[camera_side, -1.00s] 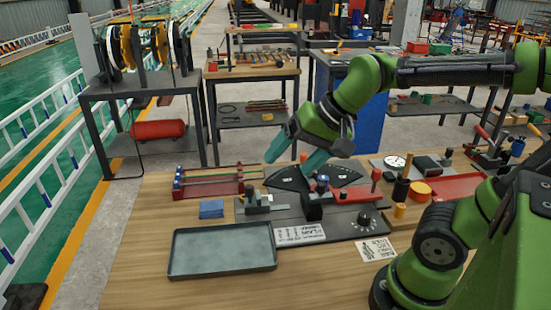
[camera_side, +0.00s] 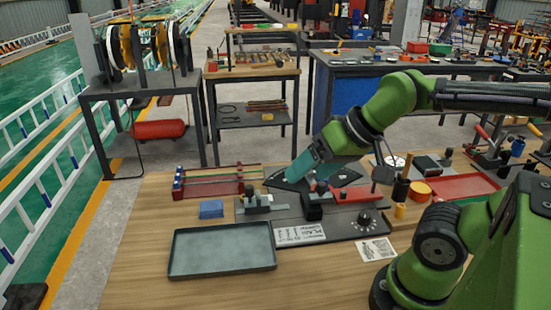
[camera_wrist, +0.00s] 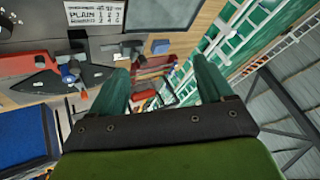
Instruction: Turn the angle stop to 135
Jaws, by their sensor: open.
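A bending fixture stands on the wooden bench with a black fan-shaped angle plate (camera_side: 345,179) that has pale marks. A black block (camera_side: 313,211) sits in front of the plate, beside a red lever (camera_side: 352,195). I cannot tell which part is the angle stop, and no angle figure is readable. My gripper (camera_side: 303,181) is open and empty over the left part of the plate, partly hiding it. Whether its fingertips touch anything is unclear. In the wrist view both fingers (camera_wrist: 163,70) are apart with nothing between them; the fan plate (camera_wrist: 42,84) shows at the left.
A grey tray (camera_side: 222,250) lies at the front left, with a blue block (camera_side: 211,209) behind it. A red rack (camera_side: 210,182) with rods stands at the back left. A black knob (camera_side: 364,220) and a yellow-and-black post (camera_side: 401,190) are to the right.

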